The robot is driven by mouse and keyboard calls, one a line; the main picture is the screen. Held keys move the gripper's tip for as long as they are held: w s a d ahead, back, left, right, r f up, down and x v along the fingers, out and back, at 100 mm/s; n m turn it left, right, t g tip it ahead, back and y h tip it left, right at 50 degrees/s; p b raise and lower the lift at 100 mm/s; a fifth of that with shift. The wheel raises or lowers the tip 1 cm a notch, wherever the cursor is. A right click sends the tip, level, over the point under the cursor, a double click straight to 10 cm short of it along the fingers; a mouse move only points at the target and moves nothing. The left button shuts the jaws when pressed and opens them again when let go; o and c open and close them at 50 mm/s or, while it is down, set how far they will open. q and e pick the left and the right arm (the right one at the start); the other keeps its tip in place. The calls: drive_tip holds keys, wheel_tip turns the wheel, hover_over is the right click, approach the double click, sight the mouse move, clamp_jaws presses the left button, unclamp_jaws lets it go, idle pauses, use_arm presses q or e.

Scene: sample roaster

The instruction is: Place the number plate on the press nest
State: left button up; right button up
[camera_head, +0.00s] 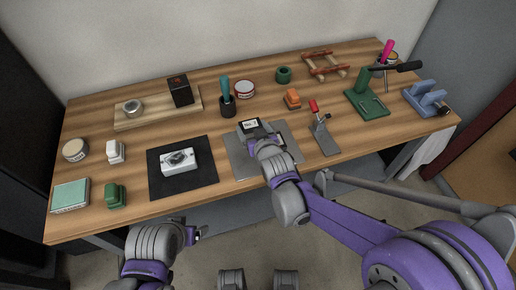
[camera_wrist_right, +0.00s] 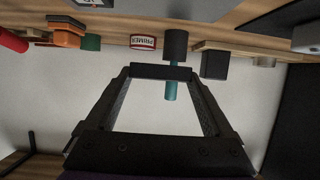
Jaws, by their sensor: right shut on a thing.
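My right gripper (camera_head: 254,134) is over the grey mat at the front middle of the bench. It is shut on a dark plate with a white label, which I take as the number plate (camera_head: 250,124). In the right wrist view the plate (camera_wrist_right: 160,72) shows edge-on as a dark bar between the two fingertips. A green press (camera_head: 366,103) with a flat base stands at the right of the bench, clear of the gripper. A rectangular outline on its base looks like the nest. My left gripper (camera_head: 200,233) is low in front of the bench; its jaws are too small to read.
A red-handled clamp (camera_head: 322,132) stands between the grey mat (camera_head: 290,137) and the press. An orange block (camera_head: 292,98) is behind it. A dark cup with a teal-handled tool (camera_head: 227,102) stands behind the plate.

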wheel_tip(320, 180, down, 8)
drive_tip(key=shift+r+b, duration=0.1)
drive_tip(key=shift+b, duration=0.9)
drive_tip(key=o, duration=1.3)
drive_tip(key=shift+f, duration=0.25)
drive_tip(key=shift+r, duration=0.15)
drive_tip(key=shift+s+d+r, duration=0.1)
drive_tip(key=shift+s+r, duration=0.1)
drive_tip(key=p+v, duration=0.2)
drive_tip(key=v, duration=0.9)
drive_tip(key=shift+s+d+r, duration=0.1)
drive_tip(key=shift+s, duration=0.15)
